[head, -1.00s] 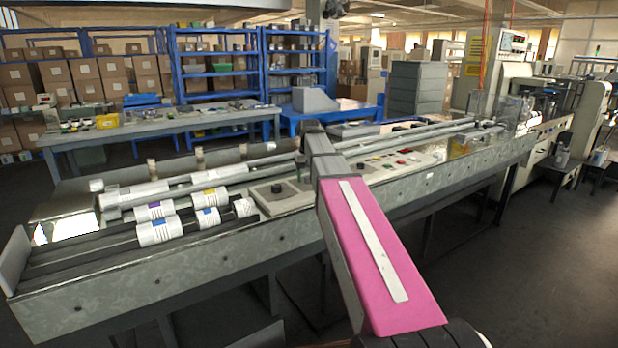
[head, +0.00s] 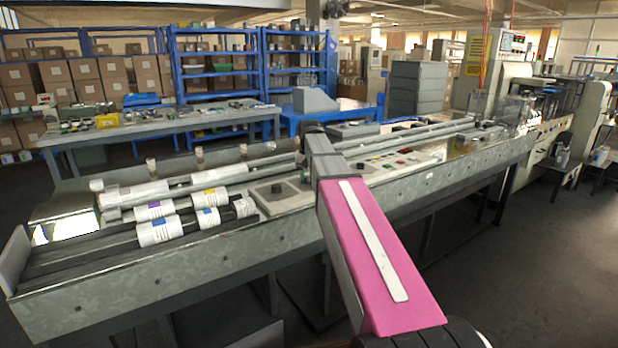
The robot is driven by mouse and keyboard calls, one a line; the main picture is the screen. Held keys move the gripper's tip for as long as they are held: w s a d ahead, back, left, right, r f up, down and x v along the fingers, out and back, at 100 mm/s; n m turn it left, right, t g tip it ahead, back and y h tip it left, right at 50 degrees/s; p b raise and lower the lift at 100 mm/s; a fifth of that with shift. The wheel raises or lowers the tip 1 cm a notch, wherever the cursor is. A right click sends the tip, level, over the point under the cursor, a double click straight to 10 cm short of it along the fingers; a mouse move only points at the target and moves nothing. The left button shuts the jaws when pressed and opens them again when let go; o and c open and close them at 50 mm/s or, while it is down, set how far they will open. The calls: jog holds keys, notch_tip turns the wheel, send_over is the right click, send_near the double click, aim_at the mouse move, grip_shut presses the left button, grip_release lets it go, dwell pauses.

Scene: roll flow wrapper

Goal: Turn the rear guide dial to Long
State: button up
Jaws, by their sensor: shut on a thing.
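The grey control panel (head: 268,203) lies on the near side of the long machine bed, left of my arm. A dark dial (head: 277,188) stands on it in plain view, with nothing touching it. Only a dark part of my gripper (head: 303,168) shows, just left of my grey wrist and low at the panel. It is shut on a dial there, which I take to be the rear guide dial. My arm hides most of that dial, its markings and my fingertips, so I cannot read its setting.
Printed rolls (head: 160,229) lie on dark rails at the bed's left end. Long metal bars (head: 240,176) run along the bed behind the panel. Coloured buttons (head: 404,151) sit right of my arm. A side wall (head: 150,285) edges the bed's near side. Floor is free at lower right.

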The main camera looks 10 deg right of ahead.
aim_at(309, 176)
jog(key=m, duration=1)
jog(key=shift+m, duration=0.4)
dwell(0.4)
jog(key=o, duration=0.9)
notch_tip(309, 176, up, 11)
jog(key=shift+f, duration=0.1)
